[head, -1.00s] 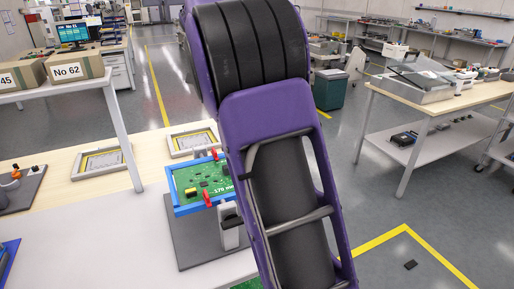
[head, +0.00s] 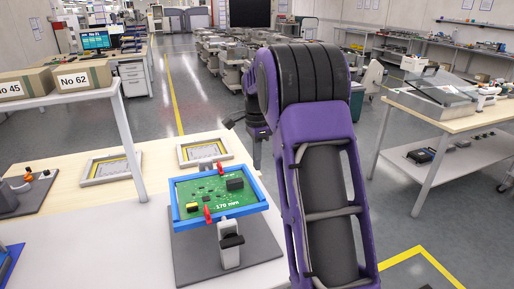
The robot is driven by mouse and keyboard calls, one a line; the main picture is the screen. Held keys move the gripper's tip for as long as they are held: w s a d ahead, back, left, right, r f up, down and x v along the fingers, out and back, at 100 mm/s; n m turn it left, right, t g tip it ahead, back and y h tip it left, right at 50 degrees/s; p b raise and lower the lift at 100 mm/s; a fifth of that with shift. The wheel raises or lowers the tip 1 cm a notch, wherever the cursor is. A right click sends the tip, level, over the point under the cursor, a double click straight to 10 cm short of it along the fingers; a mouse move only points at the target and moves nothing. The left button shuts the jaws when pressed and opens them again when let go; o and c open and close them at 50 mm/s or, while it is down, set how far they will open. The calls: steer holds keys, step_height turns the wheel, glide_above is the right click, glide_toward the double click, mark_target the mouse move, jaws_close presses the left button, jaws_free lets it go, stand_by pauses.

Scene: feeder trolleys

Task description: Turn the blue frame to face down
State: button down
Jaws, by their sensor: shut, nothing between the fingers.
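The blue frame (head: 182,219) is on the near bench and holds a green circuit board (head: 222,194) with its component side up. Two red clips (head: 207,214) show at the board's near and far edges. The frame sits on a stand with a grey post and black knob (head: 231,241), on a dark grey base plate (head: 262,247). My gripper (head: 232,121) is beyond the frame and to its right, apart from it. It is small in the picture, partly hidden by my purple arm, and looks shut and empty.
Two grey trays with yellow edging (head: 110,167) (head: 204,150) lie behind the frame. A shelf with cardboard boxes (head: 84,76) is at left, its post (head: 131,150) rising from the bench. A dark fixture plate (head: 30,193) is at far left. Another table (head: 440,112) stands at right.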

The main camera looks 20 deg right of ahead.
step_height(320, 180, down, 5)
steer(key=shift+f, duration=0.1)
steer(key=shift+d+f, duration=0.1)
stand_by(0.6)
